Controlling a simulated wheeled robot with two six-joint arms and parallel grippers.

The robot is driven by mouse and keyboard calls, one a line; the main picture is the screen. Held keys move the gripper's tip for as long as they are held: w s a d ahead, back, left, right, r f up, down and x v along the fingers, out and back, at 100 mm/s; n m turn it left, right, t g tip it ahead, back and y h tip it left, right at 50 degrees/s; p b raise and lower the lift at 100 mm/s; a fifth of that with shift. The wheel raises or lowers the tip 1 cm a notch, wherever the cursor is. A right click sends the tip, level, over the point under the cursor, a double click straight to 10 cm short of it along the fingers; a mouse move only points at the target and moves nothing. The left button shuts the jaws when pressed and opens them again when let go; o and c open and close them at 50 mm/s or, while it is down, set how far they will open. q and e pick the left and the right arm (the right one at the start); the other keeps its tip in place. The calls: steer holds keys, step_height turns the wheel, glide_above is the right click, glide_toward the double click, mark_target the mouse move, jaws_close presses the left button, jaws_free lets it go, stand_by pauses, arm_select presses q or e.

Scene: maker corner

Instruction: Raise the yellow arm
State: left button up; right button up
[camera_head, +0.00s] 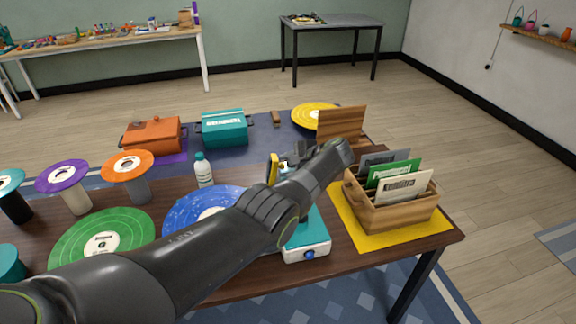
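The yellow arm (273,168) is a small, roughly upright piece behind my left forearm, at the middle of the table. It appears to belong to the teal device (309,237), which has a white front and a blue knob; my forearm covers most of this device. My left arm comes in from the lower left and bends back at the wrist. My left gripper (290,165) is just right of the yellow arm, close to it. Whether they touch is hidden, and its fingers are too small and covered to read. My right gripper is out of view.
A wooden record crate (393,214) on a yellow mat (375,240) stands close to the right. Orange (152,136) and teal (223,128) cases stand behind.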

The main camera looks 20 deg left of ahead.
arm_select(q)
steer(key=v, duration=1.7)
steer(key=shift+d+b, duration=0.2)
steer(key=shift+b, duration=0.15)
